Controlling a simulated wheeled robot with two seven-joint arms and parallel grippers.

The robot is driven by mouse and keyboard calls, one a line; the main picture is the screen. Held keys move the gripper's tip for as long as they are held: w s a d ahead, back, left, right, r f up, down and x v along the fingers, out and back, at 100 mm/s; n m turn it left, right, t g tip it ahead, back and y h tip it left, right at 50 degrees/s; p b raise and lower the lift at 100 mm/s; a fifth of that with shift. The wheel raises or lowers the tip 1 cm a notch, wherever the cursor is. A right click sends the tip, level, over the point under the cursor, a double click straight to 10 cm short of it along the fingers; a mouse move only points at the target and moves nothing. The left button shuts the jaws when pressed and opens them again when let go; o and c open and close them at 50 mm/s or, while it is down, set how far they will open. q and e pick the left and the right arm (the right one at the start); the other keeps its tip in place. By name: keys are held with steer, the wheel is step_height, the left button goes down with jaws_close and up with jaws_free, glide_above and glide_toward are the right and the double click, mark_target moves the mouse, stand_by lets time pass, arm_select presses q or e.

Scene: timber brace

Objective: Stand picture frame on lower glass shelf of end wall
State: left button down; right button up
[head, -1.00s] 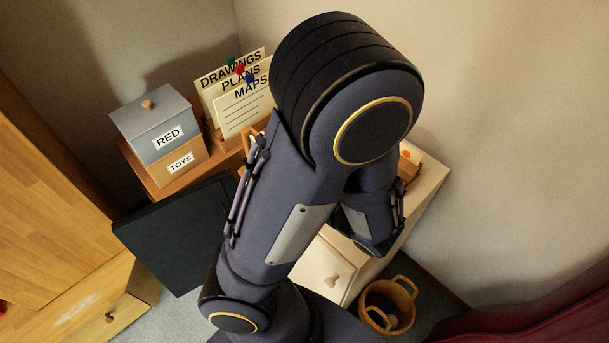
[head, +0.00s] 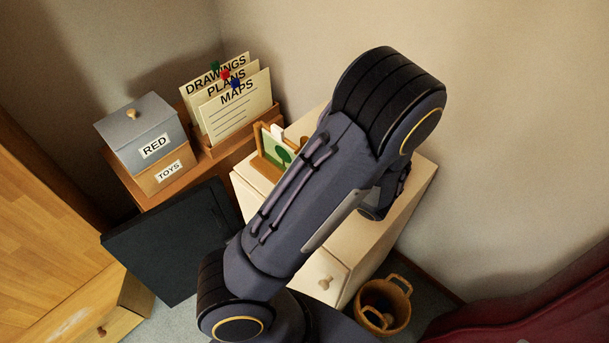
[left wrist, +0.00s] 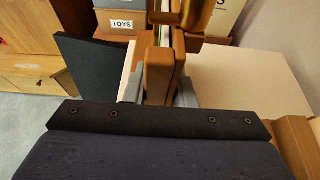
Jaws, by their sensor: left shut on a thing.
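The picture frame (head: 273,153) has a wooden border and a green and white picture. In the head view it shows over the cream cabinet, partly hidden by my arm. In the left wrist view the wooden frame (left wrist: 157,72) is seen nearly edge-on, between the grey fingers of my left gripper (left wrist: 158,92), which is shut on it. I cannot tell whether its lower edge touches the cabinet top. In the head view my left gripper is hidden behind the arm. My right gripper is not in view. No glass shelf can be made out.
The cream cabinet (head: 330,268) stands against the wall; its top (left wrist: 245,85) has bare room at right. Behind are a card holder (head: 235,138), a grey box (head: 140,130) and a TOYS box (head: 165,176). A dark panel (head: 165,245) and a basket (head: 384,305) flank the cabinet.

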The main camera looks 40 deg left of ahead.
arm_select(q)
steer(key=f, duration=0.1)
steer(key=w+a+f, duration=0.1)
steer(key=w+f, duration=0.1)
steer(key=shift+a, duration=0.35)
step_height(320, 180, down, 2)
steer(key=shift+f+p, duration=0.1)
steer(key=shift+p, duration=0.3)
steer(key=shift+f, duration=0.45)
steer(key=shift+f, duration=0.1)
steer(key=c, duration=1.2)
jaws_free()
